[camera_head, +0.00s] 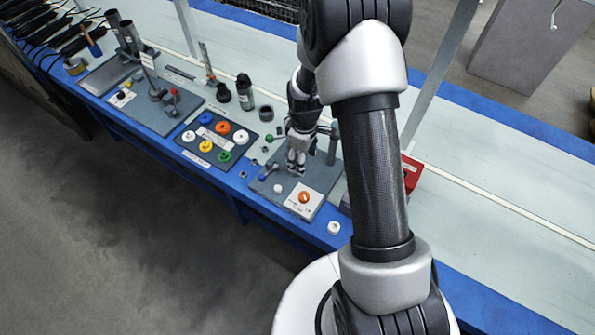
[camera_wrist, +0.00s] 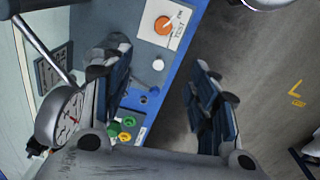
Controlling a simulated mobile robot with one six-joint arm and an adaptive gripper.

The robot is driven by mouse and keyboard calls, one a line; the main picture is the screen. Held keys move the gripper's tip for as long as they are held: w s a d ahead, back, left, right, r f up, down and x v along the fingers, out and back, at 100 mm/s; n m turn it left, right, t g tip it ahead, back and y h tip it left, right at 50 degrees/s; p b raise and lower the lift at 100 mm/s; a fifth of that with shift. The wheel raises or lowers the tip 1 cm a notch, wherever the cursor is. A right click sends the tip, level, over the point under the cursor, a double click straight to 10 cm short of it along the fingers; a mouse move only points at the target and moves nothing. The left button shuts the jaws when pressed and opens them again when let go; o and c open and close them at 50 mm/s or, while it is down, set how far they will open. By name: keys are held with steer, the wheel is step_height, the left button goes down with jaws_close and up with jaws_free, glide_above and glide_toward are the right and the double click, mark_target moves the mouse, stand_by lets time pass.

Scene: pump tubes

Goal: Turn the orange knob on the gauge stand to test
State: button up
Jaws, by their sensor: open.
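The orange knob (camera_head: 304,197) sits on a white label plate at the near right of the grey gauge stand (camera_head: 270,186). In the wrist view, the orange knob (camera_wrist: 163,25) is at the top, with "TEST" lettered on the plate beside it. Which mark it points to is too small to tell for sure. The round gauge (camera_wrist: 60,117) shows at the left of the wrist view. My gripper (camera_head: 296,168) is above the stand, behind the knob in the head view. Its two fingers (camera_wrist: 158,62) are wide apart with nothing between them, clear of the knob.
A small white button (camera_head: 278,188) is left of the knob. A blue-ended lever (camera_head: 268,172) lies farther left on the stand. A panel of coloured caps (camera_head: 216,138) is to the left. A red box (camera_head: 411,168) stands right, behind my arm. A white ring (camera_head: 333,227) lies near the blue edge.

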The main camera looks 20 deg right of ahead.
glide_toward(304, 195)
steer(key=shift+n, duration=0.4)
step_height(304, 195, down, 9)
steer(key=b, duration=0.4)
steer(key=shift+w, duration=0.1)
steer(key=shift+c, duration=0.3)
steer(key=c, duration=1)
